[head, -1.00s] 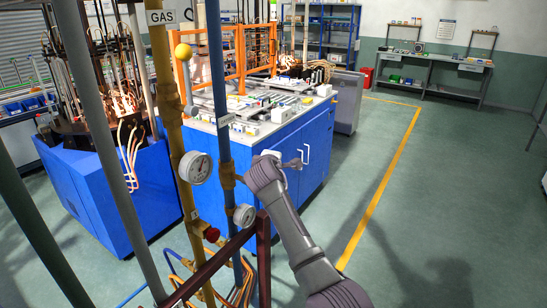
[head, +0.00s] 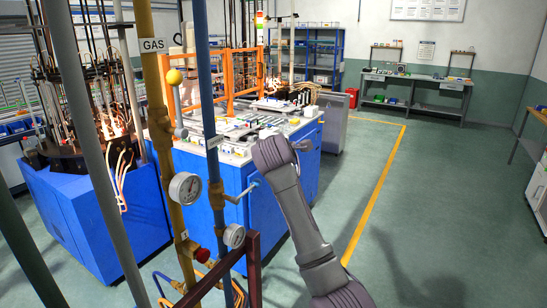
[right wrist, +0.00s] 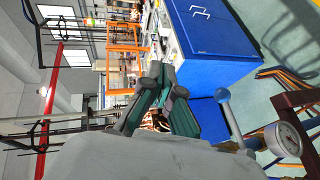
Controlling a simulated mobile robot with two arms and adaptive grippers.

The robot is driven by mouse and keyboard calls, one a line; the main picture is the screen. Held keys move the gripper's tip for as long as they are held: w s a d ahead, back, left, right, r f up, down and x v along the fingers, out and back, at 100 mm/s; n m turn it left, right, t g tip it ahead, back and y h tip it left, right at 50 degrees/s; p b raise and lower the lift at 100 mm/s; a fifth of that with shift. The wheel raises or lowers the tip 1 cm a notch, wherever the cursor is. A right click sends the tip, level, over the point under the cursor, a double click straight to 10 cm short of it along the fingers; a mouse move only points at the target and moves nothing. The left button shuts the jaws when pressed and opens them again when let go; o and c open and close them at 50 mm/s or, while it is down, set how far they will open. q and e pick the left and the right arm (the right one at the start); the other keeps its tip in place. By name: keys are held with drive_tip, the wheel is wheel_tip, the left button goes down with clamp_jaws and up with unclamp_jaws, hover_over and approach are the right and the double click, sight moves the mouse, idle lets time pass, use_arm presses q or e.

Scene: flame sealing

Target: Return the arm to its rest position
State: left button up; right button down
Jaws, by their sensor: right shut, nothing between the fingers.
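My right arm (head: 295,205) reaches up from the bottom of the head view, its wrist in front of the blue cabinet's worktop. Its fingers are mostly hidden behind the wrist there. In the right wrist view my right gripper (right wrist: 157,78) is shut and empty, with dark green-grey fingers. It is apart from the blue-knobbed valve lever (right wrist: 223,96), which shows to its right. In the head view this lever (head: 240,194) sticks out sideways from the blue pipe (head: 209,110). My left gripper is not in view.
The yellow gas pipe (head: 157,110) carries a yellow-knobbed lever (head: 174,77) and a gauge (head: 185,188). A dark red frame (head: 253,270) stands left of my arm. The blue cabinet (head: 265,205) is behind it. Open floor (head: 440,210) lies to the right.

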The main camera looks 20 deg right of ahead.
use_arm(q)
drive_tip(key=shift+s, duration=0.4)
